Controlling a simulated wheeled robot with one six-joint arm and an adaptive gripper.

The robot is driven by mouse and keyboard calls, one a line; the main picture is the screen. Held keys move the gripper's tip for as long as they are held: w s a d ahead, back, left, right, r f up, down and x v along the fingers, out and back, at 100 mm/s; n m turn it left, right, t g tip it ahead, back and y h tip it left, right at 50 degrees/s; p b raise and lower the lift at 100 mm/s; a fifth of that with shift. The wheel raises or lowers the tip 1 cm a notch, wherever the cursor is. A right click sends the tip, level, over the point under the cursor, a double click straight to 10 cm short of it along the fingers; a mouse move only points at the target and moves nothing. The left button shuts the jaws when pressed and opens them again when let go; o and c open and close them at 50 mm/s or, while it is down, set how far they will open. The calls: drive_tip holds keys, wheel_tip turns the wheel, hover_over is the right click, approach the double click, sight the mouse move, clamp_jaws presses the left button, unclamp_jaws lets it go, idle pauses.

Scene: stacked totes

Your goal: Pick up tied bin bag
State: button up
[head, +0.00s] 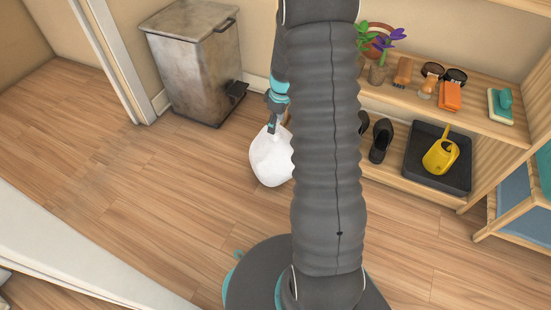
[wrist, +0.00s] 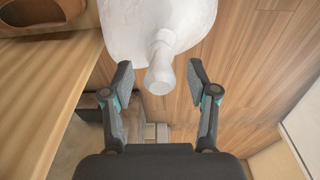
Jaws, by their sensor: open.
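The tied bin bag is a white, rounded sack (head: 271,160) on the wooden floor in the head view, partly hidden behind my arm. In the wrist view the bag (wrist: 150,25) fills the top middle, and its tied neck (wrist: 160,70) points down towards my gripper. My gripper (wrist: 160,78) is open, with one finger on each side of the neck. A gap shows between the neck and each finger. In the head view my gripper (head: 272,124) is at the top of the bag, small and partly hidden.
A metal pedal bin (head: 195,65) stands behind the bag to the left. The floor left of the bag is clear. A shelf edge (wrist: 50,90) runs close at left in the wrist view.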

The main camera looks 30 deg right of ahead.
drive_tip(key=shift+f, duration=0.3)
drive_tip(key=c, duration=1.1)
clamp_jaws()
drive_tip(key=shift+w+r, duration=0.1)
drive_tip(key=shift+r, duration=0.1)
